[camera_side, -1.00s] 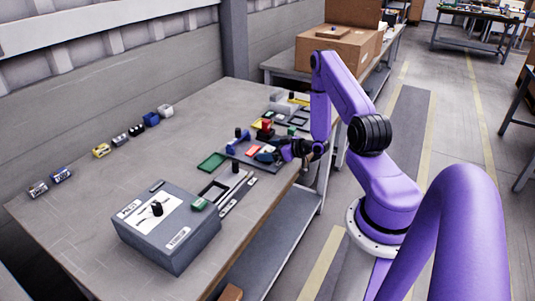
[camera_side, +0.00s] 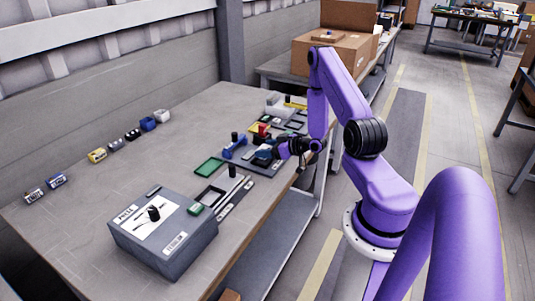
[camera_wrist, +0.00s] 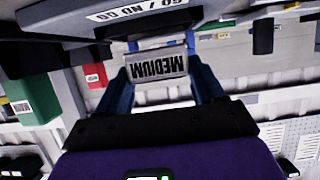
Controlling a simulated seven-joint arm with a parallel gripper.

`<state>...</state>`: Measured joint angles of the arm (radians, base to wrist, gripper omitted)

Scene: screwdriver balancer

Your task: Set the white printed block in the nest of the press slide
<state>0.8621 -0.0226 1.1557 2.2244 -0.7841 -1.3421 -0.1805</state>
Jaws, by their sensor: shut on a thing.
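In the wrist view my gripper (camera_wrist: 159,67) has its two dark blue fingers shut on a pale grey-white block (camera_wrist: 157,66) with MEDIUM printed on it, seen upside down. In the side view my gripper (camera_side: 264,153) is low over the grey fixture plate at the right edge of the table, and the held block is too small to make out there. Blue parts and a red part (camera_side: 262,129) stand close to the gripper. I cannot tell for sure which part is the press slide's nest.
A GO / NO GO gauge (camera_wrist: 143,12) lies just beyond the fingers. A grey box (camera_side: 165,235) with a black knob stands at the front. Small blocks, one white (camera_side: 162,115), line the left; the table between is clear.

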